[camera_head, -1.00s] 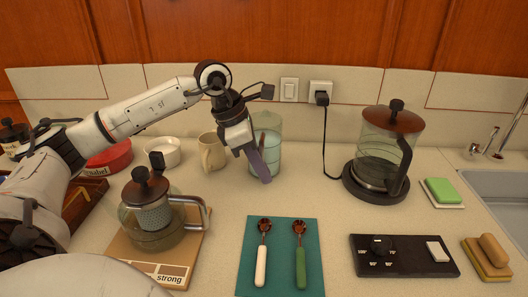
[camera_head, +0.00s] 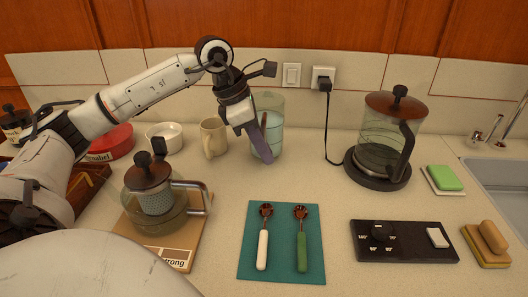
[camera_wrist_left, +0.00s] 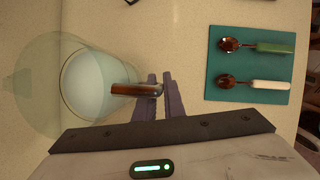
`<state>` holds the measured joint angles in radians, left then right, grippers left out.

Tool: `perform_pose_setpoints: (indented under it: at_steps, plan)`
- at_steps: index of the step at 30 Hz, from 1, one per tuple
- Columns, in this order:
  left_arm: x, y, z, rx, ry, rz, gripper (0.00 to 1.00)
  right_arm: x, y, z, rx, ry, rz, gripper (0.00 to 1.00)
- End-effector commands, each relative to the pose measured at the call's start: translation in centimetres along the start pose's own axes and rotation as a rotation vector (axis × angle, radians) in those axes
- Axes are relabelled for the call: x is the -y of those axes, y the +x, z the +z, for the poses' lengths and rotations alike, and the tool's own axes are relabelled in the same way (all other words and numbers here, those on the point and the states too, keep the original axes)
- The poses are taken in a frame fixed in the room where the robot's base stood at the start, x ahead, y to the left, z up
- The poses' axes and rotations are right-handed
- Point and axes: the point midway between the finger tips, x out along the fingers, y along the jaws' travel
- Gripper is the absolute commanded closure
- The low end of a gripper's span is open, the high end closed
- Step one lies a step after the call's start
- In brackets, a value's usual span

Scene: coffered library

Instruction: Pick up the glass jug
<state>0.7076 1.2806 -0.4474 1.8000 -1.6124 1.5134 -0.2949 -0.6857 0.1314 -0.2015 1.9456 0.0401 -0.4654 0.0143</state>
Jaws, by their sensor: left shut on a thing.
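The glass jug (camera_head: 275,138) is a clear vessel with pale blue liquid, at the back of the counter near the wall. In the left wrist view the jug (camera_wrist_left: 92,88) is seen from above, its round opening showing the liquid. Its brown handle (camera_wrist_left: 132,90) points toward my gripper. My left gripper (camera_head: 263,157) reaches down in front of the jug. In the left wrist view its two dark fingers (camera_wrist_left: 159,80) are shut on the jug's handle. Whether the jug's base is clear of the counter is hard to tell. My right gripper is out of view.
A beige mug (camera_head: 212,140) stands close left of the jug, with a white bowl (camera_head: 165,136) beyond. A glass teapot (camera_head: 155,200) sits front left. A kettle (camera_head: 385,150) stands right. A teal mat (camera_head: 282,268) with two spoons lies in front.

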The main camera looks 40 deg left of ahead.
Motion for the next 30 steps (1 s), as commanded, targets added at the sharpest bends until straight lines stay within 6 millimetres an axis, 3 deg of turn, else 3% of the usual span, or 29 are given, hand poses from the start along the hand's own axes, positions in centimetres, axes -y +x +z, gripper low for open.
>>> perform_pose_setpoints:
  at_steps: [18, 30]
  plan:
    - [0.0, -5.6, 2.4, 0.005, 0.001, 0.002, 1.0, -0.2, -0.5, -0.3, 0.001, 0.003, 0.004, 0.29]
    - [0.0, -7.6, 3.2, 0.003, 0.001, 0.001, 1.0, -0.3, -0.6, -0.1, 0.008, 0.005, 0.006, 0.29]
